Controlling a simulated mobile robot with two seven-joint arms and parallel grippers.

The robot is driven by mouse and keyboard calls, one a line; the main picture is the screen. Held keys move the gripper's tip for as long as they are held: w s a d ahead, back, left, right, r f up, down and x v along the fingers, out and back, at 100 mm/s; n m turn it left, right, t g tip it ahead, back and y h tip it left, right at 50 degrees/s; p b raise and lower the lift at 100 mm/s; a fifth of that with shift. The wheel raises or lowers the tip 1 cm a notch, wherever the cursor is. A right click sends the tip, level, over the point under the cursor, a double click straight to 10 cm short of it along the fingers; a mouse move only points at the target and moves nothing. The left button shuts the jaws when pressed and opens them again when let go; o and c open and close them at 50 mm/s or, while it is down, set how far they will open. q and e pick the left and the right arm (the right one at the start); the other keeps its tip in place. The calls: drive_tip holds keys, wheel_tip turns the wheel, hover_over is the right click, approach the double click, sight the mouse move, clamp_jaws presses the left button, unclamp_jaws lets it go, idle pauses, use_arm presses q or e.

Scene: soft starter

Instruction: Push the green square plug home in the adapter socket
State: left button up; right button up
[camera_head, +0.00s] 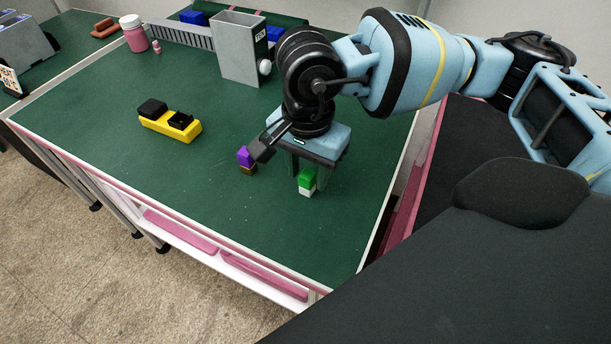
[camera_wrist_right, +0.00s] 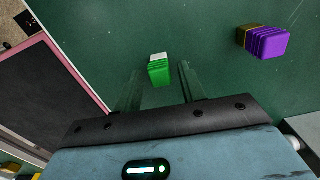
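The green plug (camera_head: 307,177) has a white end and sits on the green table top at the right. My right gripper (camera_head: 306,176) points down at it, open. In the right wrist view the green plug (camera_wrist_right: 159,72) shows between the tips of the two spread fingers (camera_wrist_right: 159,75), with gaps on both sides. A yellow block with black parts on top (camera_head: 170,125), which looks like the adapter, lies at the left middle of the table. I cannot make out its socket openings. My left gripper is out of view.
A purple block with a brownish end (camera_head: 246,158) stands close left of my right gripper. At the back are a grey bin (camera_head: 240,50), a slotted grey rail (camera_head: 180,35), blue blocks and a pink-white bottle (camera_head: 134,36). The front table is clear.

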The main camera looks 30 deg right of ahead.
sight(308, 174)
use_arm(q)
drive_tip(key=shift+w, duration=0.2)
use_arm(e)
drive_tip(key=shift+c, duration=0.2)
drive_tip(key=c, duration=0.8)
use_arm(q)
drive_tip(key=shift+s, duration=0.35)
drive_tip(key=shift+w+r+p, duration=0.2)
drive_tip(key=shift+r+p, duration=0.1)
drive_tip(key=shift+p, duration=0.05)
use_arm(e)
drive_tip(key=shift+r, duration=0.55)
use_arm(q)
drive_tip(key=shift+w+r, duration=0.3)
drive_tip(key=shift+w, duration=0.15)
use_arm(e)
drive_tip(key=shift+r, duration=0.45)
use_arm(q)
drive_tip(key=shift+p, duration=0.3)
use_arm(e)
drive_tip(key=shift+r, duration=0.1)
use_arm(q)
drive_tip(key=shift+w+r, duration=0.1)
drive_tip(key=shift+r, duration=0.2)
use_arm(e)
drive_tip(key=shift+r, duration=0.45)
